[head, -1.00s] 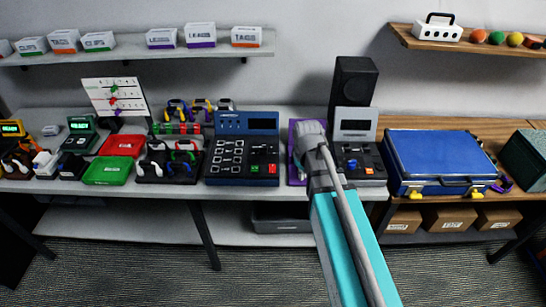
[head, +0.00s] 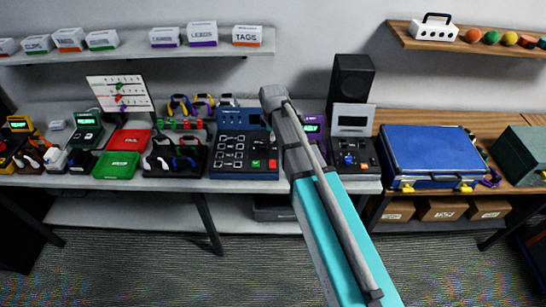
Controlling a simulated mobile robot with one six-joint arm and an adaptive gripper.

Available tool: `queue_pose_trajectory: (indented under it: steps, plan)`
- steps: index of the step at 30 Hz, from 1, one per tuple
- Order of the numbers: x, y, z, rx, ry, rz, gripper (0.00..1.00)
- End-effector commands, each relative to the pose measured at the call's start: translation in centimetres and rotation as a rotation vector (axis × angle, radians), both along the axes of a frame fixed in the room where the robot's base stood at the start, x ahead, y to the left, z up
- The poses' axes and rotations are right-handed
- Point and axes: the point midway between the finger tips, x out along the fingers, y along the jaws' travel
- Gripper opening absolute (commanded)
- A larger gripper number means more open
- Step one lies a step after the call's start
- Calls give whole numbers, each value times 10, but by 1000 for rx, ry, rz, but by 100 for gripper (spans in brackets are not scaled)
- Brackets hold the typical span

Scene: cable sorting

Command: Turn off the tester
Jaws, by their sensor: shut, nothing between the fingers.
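A purple-edged unit with a lit green display (head: 313,127) is partly hidden behind my arm; I cannot tell which unit the task means.
A console with a blue knob (head: 348,142) and a blue case (head: 430,155) stand right of my arm. Left are a green tray (head: 116,165), a red tray (head: 128,139) and cable racks (head: 175,157). A black speaker (head: 350,80) stands behind. Shelves (head: 130,57) hang above.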

Motion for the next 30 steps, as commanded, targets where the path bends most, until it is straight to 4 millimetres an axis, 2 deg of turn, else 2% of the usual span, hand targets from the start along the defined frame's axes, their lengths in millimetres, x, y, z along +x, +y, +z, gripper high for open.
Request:
queue_pose_trajectory:
  steps: [14, 30]
  plan:
    - [0, 0, -5, 0, 0, -3, 0]
    - [5, -1, -41, 0, 0, -3, 0]
